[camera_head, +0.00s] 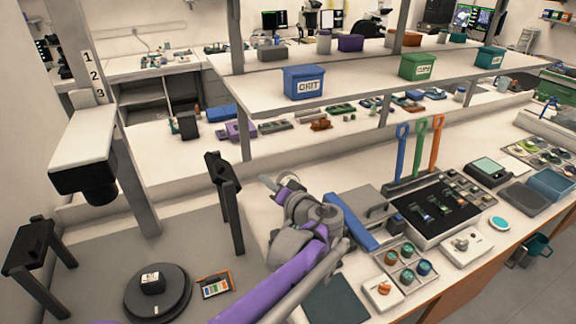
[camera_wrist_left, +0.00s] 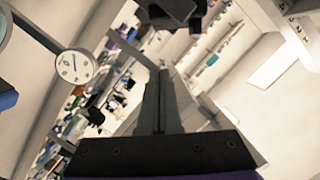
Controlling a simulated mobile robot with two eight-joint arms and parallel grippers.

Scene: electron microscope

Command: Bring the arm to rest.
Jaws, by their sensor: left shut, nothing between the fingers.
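My left arm (camera_head: 285,275), purple and grey, reaches in from the bottom of the head view over the bench. Its gripper (camera_head: 268,182) is at the far end, above the bench beside a black post stand, and is partly hidden by the wrist. In the left wrist view the gripper fingers (camera_wrist_left: 160,95) lie together with nothing between them. My right gripper is not in either view.
A black post stand (camera_head: 228,205) rises just left of the gripper. A round black turntable (camera_head: 158,292) and a colour card (camera_head: 215,285) lie at the lower left. A blue GRIT bin (camera_head: 304,82) stands on the shelf behind. Tool trays crowd the bench at right.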

